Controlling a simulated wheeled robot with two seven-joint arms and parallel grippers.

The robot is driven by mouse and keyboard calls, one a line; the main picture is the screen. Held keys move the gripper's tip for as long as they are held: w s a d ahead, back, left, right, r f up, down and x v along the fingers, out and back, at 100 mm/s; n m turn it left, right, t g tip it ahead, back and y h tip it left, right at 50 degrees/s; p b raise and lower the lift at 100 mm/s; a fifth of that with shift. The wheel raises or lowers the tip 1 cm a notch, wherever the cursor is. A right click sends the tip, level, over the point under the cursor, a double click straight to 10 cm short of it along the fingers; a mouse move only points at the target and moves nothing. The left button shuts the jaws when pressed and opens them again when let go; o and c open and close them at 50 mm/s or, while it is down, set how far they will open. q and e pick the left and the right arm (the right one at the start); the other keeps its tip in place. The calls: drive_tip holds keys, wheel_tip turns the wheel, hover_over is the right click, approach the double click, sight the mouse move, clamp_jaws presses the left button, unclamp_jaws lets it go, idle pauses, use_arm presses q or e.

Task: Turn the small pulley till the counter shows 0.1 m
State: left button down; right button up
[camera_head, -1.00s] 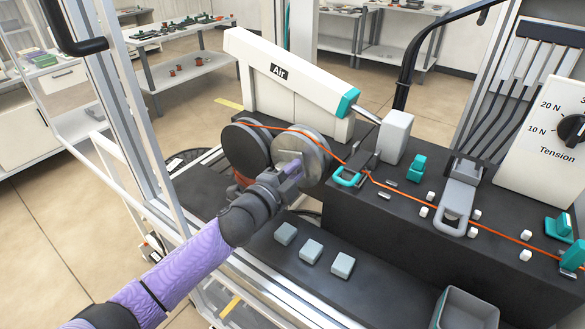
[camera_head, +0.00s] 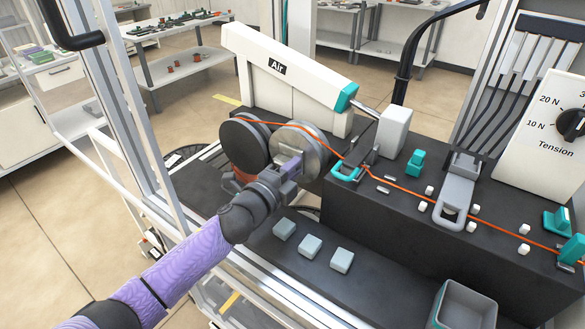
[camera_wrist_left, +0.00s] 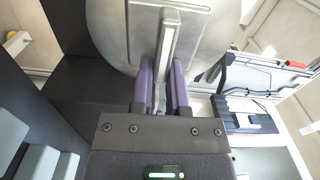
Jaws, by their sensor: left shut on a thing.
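Two round wheels stand side by side at the bench's left end: a dark one (camera_head: 243,143) and a silver one (camera_head: 315,152). My left gripper (camera_head: 291,167) is at the face of the silver wheel. In the left wrist view, its purple fingers (camera_wrist_left: 163,88) are shut on a pale straight bar (camera_wrist_left: 170,42) across the silver wheel's face. An orange wire (camera_head: 407,188) passes over the wheels and runs right along the bench. I cannot make out a counter reading. My right gripper is not in view.
A white "Air" unit (camera_head: 290,85) stands behind the wheels. A teal-handled clamp (camera_head: 347,172) and a grey-handled clamp (camera_head: 456,195) sit along the wire. Grey blocks (camera_head: 310,246) lie on the lower front ledge. A Tension panel (camera_head: 545,135) stands at right.

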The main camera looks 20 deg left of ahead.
use_arm(q)
drive_tip(key=c, duration=0.6)
unclamp_jaws()
drive_tip(key=p+v, duration=0.1)
drive_tip(key=v, duration=0.9)
